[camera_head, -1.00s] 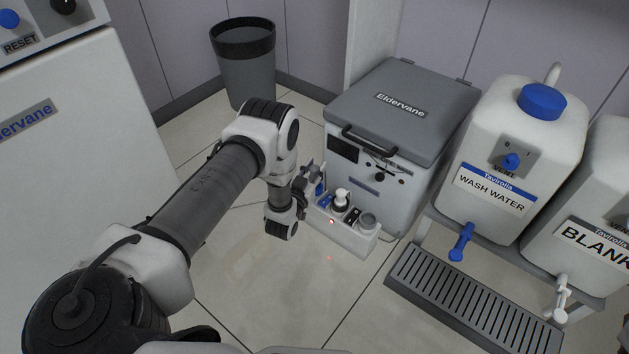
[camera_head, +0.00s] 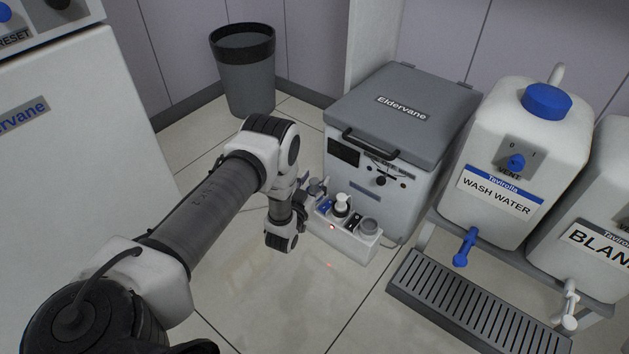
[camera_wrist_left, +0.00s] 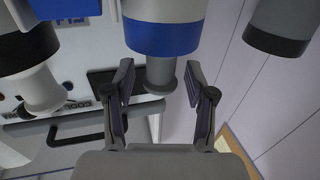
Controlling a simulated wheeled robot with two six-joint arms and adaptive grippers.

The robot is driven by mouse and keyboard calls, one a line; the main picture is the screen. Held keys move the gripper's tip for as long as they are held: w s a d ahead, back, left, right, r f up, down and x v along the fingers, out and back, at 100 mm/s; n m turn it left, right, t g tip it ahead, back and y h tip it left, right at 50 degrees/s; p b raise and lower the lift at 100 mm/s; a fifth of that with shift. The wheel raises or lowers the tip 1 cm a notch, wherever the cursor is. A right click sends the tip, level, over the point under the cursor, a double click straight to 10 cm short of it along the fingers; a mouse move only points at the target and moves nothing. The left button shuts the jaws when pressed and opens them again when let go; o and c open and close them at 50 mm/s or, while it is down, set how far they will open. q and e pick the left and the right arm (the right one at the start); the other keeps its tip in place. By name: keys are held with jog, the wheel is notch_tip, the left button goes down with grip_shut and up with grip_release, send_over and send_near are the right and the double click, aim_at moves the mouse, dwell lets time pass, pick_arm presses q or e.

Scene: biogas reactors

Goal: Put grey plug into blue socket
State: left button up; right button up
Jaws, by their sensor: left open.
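My left gripper (camera_head: 313,188) is at the left end of a white socket block (camera_head: 345,237) on the floor. In the left wrist view, which appears upside down, its jaws (camera_wrist_left: 162,92) are open on either side of the grey plug (camera_wrist_left: 160,76), with gaps visible. The flanged grey plug projects from a blue collar (camera_wrist_left: 162,38), which looks like the blue socket. How deep it sits cannot be told. In the head view the gripper largely hides this end. My right gripper is not in view.
A white plug (camera_head: 341,203) stands beside it on the block; it also shows in the wrist view (camera_wrist_left: 38,88). The Eldervane box (camera_head: 400,112) stands close behind. A bin (camera_head: 245,70) is farther back, water containers (camera_head: 515,160) to the right. Floor in front is clear.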

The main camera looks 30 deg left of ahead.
pick_arm(q)
jog(key=shift+s+r+p, duration=0.15)
jog(key=shift+r+p, duration=0.2)
jog(key=shift+r, duration=0.1)
jog(key=s+d+f+g+h+p, duration=0.1)
jog(key=s+d+g+p, duration=0.15)
jog(key=s, duration=0.35)
jog(key=s+d+f+g+p, duration=0.1)
jog(key=s+d+f+g, duration=0.1)
jog(key=s+d+g, duration=0.3)
jog(key=s+d+f+g+h+p, duration=0.1)
jog(key=s+d+p, duration=0.1)
jog(key=s, duration=0.6)
jog(key=s+d+r+g, duration=0.1)
jog(key=s+g, duration=0.2)
jog(key=s, duration=0.3)
jog(key=s+d+r+m+g, duration=0.1)
jog(key=s+d+r+g, duration=0.1)
jog(key=s, duration=0.4)
jog(key=s+d+r+g+h, duration=0.1)
jog(key=s+g, duration=0.3)
jog(key=s, duration=0.2)
jog(key=shift+s+d+r+m, duration=0.15)
jog(key=shift+d+r+m, duration=0.15)
